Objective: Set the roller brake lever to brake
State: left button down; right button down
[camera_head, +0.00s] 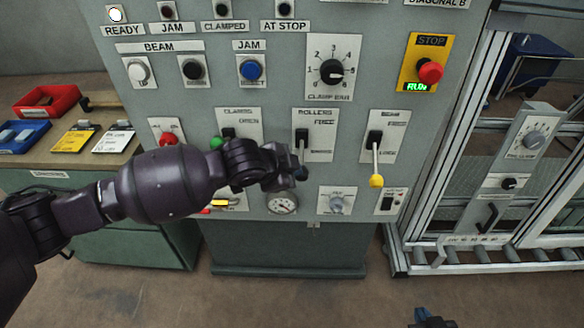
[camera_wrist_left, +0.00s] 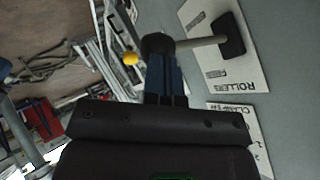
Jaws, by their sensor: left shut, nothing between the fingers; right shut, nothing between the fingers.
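The roller brake lever is on the white ROLLERS plate (camera_head: 318,147), which has FREE near its top. The lever's pale rod (camera_head: 302,156) hangs down from a black pivot block, and its dark knob is partly hidden by my gripper. In the left wrist view the rod (camera_wrist_left: 200,42) sticks out from the plate to a black knob (camera_wrist_left: 157,44). My left gripper (camera_head: 296,173) is shut and empty, its fingertips (camera_wrist_left: 163,62) right at the knob; I cannot tell whether they touch. My right gripper (camera_head: 432,320) is shut and empty at the bottom edge, far below the panel.
A yellow-knobbed BEAM lever (camera_head: 376,180) is just right of the roller lever. A green-knobbed CLAMPS lever (camera_head: 216,143) is to the left, partly behind my left arm. A red stop button (camera_head: 430,71) is upper right. A roller conveyor frame (camera_head: 480,257) stands right of the panel.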

pick_arm(q)
notch_tip(320, 180, down, 2)
jog(key=shift+w+f+m+t, duration=0.1)
jog(key=shift+m+t, duration=0.2)
jog(key=shift+t, duration=0.6)
jog(key=shift+r+p, duration=0.75)
jog(key=shift+r, duration=0.05)
